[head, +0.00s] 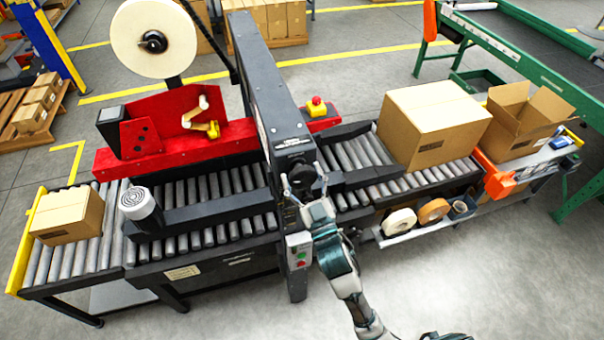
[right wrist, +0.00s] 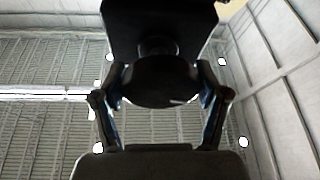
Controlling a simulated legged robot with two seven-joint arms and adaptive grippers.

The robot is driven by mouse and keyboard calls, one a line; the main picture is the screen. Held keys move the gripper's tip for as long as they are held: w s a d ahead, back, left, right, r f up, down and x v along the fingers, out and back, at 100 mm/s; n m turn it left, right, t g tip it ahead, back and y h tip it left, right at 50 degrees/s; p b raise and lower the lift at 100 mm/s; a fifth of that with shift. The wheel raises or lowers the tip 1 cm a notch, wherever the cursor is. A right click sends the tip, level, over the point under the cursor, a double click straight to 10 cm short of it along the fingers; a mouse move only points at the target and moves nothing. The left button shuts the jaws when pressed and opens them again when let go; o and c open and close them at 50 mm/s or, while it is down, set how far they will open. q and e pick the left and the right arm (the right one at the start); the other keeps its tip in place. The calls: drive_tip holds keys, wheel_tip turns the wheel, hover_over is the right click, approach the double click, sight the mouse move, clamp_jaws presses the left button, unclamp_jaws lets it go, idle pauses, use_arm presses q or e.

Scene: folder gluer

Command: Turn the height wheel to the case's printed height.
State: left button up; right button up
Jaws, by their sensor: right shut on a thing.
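The black height wheel (head: 302,176) sits on the front of the machine's dark upright column (head: 268,95). My right gripper (head: 304,188) is at the wheel, with one finger on each side of it. In the right wrist view the two fingers close on the dark round wheel (right wrist: 160,82). A closed brown case (head: 434,122) stands on the rollers right of the column. Small dark print shows on its front face, too small to read. My left gripper is not in view.
A control box (head: 299,250) with green and red buttons is just below the wheel. An open carton (head: 523,118) stands at the right end, tape rolls (head: 433,211) lie on a lower shelf, and a smaller case (head: 67,215) rests on the left rollers. The front floor is clear.

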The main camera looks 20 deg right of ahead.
sight(304, 184)
drive_tip(key=o, duration=1.2)
drive_tip(key=shift+s, duration=0.1)
drive_tip(key=v, duration=0.7)
drive_tip(key=shift+s+f, duration=0.15)
